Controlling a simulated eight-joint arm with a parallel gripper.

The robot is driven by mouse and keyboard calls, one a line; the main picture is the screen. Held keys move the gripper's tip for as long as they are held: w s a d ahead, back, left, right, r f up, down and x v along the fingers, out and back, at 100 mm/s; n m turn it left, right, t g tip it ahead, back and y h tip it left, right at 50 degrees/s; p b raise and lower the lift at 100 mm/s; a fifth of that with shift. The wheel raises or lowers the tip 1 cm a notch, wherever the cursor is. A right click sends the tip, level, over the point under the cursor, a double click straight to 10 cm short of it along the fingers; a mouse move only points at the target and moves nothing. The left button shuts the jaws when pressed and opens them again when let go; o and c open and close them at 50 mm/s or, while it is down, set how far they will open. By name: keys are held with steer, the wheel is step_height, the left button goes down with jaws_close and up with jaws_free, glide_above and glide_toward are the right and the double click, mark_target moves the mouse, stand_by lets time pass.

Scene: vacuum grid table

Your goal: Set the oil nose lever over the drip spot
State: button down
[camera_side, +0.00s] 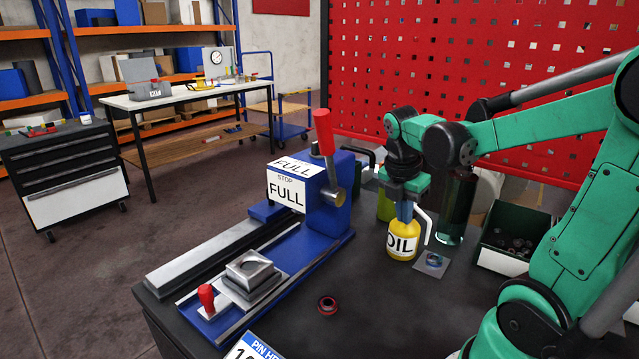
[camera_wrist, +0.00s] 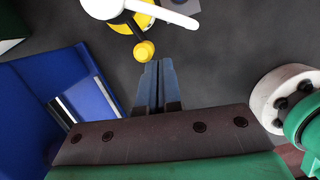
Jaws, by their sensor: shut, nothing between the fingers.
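The yellow oil can (camera_side: 402,244), labelled OIL, stands on the dark table. Its white nose (camera_side: 427,226) curves out on the right side. My gripper (camera_side: 404,218) is shut and empty, pointing down at the can's top. In the wrist view, its fingertips (camera_wrist: 155,64) are close to the knob; contact cannot be told.
A blue machine (camera_side: 325,190) labelled FULL with a red-handled lever stands left. A green bottle (camera_side: 456,207) is behind the can, and a dark green bin (camera_side: 507,232) of small parts is to the right. A red ring (camera_side: 327,305) lies in front, with clear table around it.

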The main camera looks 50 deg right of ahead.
steer(key=shift+s+d+n, duration=0.1)
steer(key=shift+s+n, duration=0.2)
steer(key=shift+n, duration=0.1)
steer(key=shift+s+d, duration=0.3)
steer(key=shift+s, duration=0.3)
stand_by(0.4)
steer(key=shift+s+d, duration=0.4)
steer(key=shift+s, duration=0.3)
stand_by(0.3)
steer(key=shift+d, duration=0.1)
